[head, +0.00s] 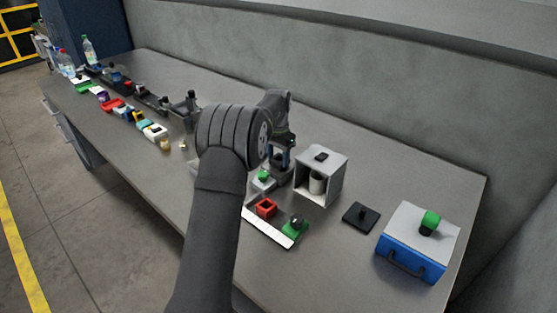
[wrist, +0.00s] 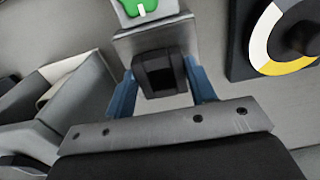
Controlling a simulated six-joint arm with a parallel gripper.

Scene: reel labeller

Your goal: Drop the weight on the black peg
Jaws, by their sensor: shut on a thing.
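My gripper (wrist: 160,85) shows in the wrist view with two blue fingers, one on each side of a dark block (wrist: 158,73). It is shut on this block, which I take to be the weight. In the head view my gripper (head: 281,160) is beyond my arm's dark elbow, left of the white open box, and the block is hard to make out there. A flat black square with a small raised part (head: 361,216) lies on the table to the right. I cannot tell whether this is the black peg.
A white open box (head: 335,168) holds a pale cylinder. A blue box (head: 409,262) with a green knob stands far right. A white tray (head: 268,232) with red and green pieces lies in front. A yellow-and-white ring dial (wrist: 268,40) shows in the wrist view. Several small items line the left.

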